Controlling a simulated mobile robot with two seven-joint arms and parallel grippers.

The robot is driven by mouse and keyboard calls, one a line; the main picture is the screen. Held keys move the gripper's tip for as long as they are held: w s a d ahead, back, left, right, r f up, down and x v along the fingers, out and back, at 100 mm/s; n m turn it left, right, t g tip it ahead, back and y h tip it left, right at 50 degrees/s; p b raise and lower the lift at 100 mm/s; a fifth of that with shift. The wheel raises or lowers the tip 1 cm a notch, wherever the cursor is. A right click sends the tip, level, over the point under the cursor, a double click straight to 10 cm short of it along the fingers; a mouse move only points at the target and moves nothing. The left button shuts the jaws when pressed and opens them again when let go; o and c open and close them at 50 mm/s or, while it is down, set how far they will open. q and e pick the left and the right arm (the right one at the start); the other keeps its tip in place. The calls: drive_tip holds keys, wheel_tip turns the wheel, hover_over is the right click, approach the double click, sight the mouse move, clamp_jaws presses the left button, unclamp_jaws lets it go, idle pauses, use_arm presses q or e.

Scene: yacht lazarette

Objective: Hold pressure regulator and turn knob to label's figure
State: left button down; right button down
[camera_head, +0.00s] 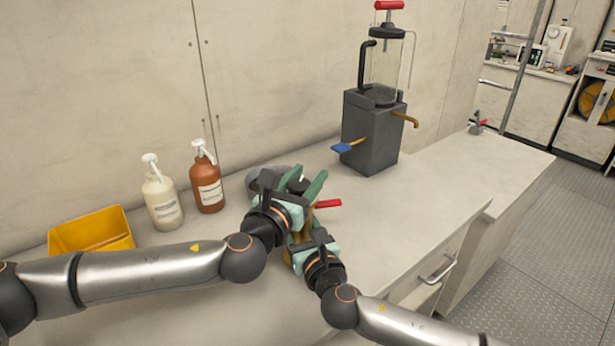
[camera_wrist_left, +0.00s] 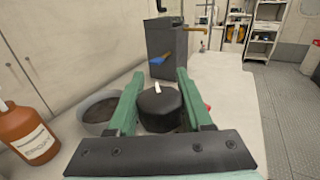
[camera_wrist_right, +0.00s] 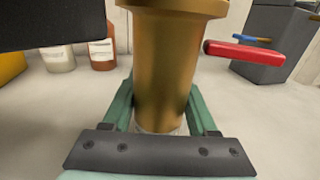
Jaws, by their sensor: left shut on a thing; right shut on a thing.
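The pressure regulator has a brass body (camera_wrist_right: 165,75), seen close in the right wrist view, with a red lever (camera_wrist_right: 245,53) sticking out to the right. Its black round knob (camera_wrist_left: 159,110) shows in the left wrist view with a white pointer mark on top. My left gripper (camera_head: 295,184) is shut on the knob from above, one green finger on each side. My right gripper (camera_wrist_right: 160,110) is shut around the lower brass body. In the head view, my grippers and arms mostly hide the regulator; its red lever (camera_head: 328,204) shows. No readable figure shows.
A grey round dish (camera_wrist_left: 97,112) stands close left of the knob. A yellow bin (camera_head: 92,232), a cream pump bottle (camera_head: 161,198) and a brown one (camera_head: 207,182) stand at left. A grey box-shaped apparatus (camera_head: 372,135) stands behind. The counter (camera_head: 440,185) at right is clear.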

use_arm(q)
drive_tip(key=shift+c, duration=1.5)
unclamp_jaws()
drive_tip(key=shift+s+a, duration=0.1)
drive_tip(key=v, duration=1.2)
